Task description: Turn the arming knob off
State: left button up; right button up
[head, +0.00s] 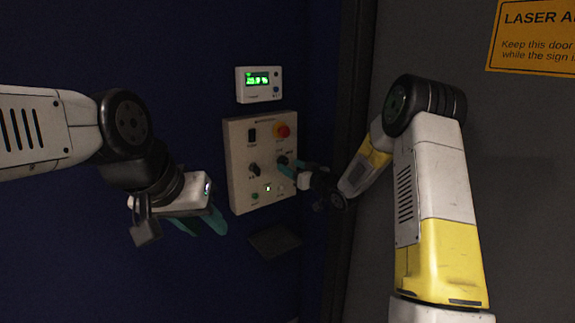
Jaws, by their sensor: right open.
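A beige control panel (235,180) is mounted on the dark blue wall. It carries a dark knob (254,170) at the left and another dark knob (282,160) at the right; the labels are too small to read, so I cannot tell which is the arming knob. My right gripper (286,168) is open, with its teal fingers at the right knob and partly covering it. I cannot tell whether they touch it. My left gripper (203,223) hangs at the lower left of the panel, apart from it, teal fingers downward; its opening is unclear.
A red button (282,130) and a black switch (252,135) sit on the panel's upper part, with a green button (255,196) near its bottom. A white display box (259,84) is above. A dark plate (274,241) lies below. A grey door (520,170) stands right.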

aim_at(282, 161)
jog(key=shift+x, duration=1.35)
grip_shut()
jog(key=shift+n, duration=0.3)
jog(key=n, duration=1.1)
jog(key=shift+d, duration=0.1)
jog(key=shift+n, duration=0.3)
